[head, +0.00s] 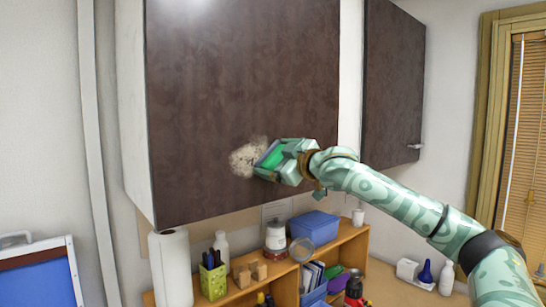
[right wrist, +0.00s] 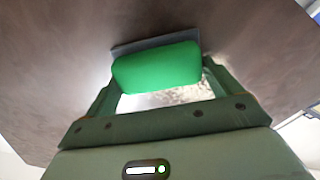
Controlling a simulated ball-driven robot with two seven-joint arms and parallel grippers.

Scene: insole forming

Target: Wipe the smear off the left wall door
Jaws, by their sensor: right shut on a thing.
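The left wall door (head: 240,90) is a dark brown cabinet front, seen closed. A pale speckled smear (head: 246,158) sits low on it, right of its middle. My right gripper (head: 277,158) is shut on a green wiping block (head: 270,156) at the right edge of the smear. In the right wrist view the green block (right wrist: 157,69) has a grey layer (right wrist: 150,44) on its door side, and part of the smear (right wrist: 170,97) shows between the fingers. The block is close to the door; I cannot tell whether it touches. My left gripper is out of view.
A second dark door (head: 392,85) with a handle is at the right. Below, a wooden shelf (head: 345,238) carries a blue box (head: 313,228), a jar (head: 276,236) and a green pen holder (head: 213,281). A paper roll (head: 171,268) stands left of them. The door's left part is clear.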

